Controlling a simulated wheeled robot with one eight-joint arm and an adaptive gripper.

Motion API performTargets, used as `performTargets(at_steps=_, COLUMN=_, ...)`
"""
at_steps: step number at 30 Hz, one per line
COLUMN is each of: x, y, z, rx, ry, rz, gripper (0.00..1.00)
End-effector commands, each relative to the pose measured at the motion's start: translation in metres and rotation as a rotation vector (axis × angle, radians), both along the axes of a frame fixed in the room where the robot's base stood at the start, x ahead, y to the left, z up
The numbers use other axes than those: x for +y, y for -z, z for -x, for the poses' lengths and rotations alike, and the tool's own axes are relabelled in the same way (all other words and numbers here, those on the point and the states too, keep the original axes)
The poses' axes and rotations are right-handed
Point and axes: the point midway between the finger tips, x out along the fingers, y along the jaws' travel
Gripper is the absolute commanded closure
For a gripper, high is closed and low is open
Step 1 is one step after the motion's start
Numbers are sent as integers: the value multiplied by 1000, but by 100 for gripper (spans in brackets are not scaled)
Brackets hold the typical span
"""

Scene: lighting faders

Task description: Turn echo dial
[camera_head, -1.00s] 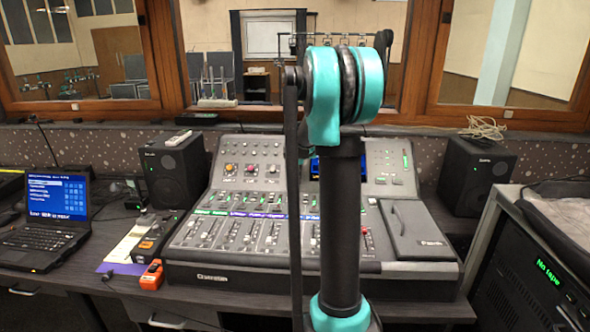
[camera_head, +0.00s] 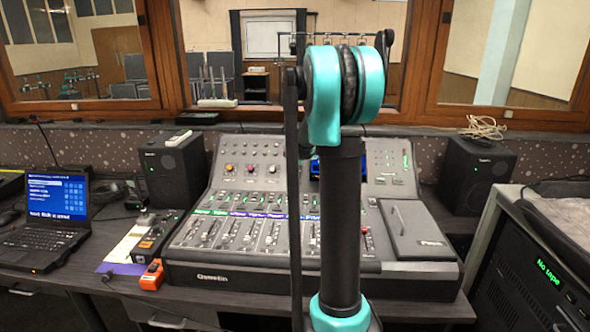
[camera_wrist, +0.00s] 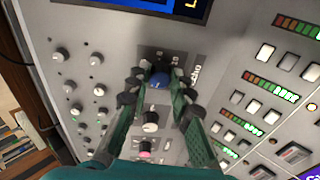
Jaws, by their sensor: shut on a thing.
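In the wrist view the echo dial (camera_wrist: 160,79) is a dark knob with a blue cap, set on the grey panel beside a printed label that reads "echo". My gripper (camera_wrist: 160,76) has one dark-tipped finger on each side of the dial and is shut on it. The fingertips hide the dial's sides, and I cannot make out a pointer mark. In the head view my arm hides the gripper and this dial; the mixing console (camera_head: 225,275) stands on the desk behind the arm.
A white-topped knob (camera_wrist: 150,122) and a pink-topped knob (camera_wrist: 145,147) lie between my fingers, near the echo dial. Small knobs stand to the left, lit buttons to the right. In the head view, speakers (camera_head: 174,170) (camera_head: 477,175) and a laptop (camera_head: 45,220) flank the console.

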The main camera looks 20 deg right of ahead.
Motion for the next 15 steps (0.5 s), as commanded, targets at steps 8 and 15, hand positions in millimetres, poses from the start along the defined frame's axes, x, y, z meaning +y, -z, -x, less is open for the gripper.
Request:
performTargets(at_steps=8, x=0, y=1, z=1, rx=-63, ry=183, rz=-148, gripper=100)
performTargets(at_steps=15, x=0, y=2, z=2, rx=-118, ry=347, rz=-282, gripper=100)
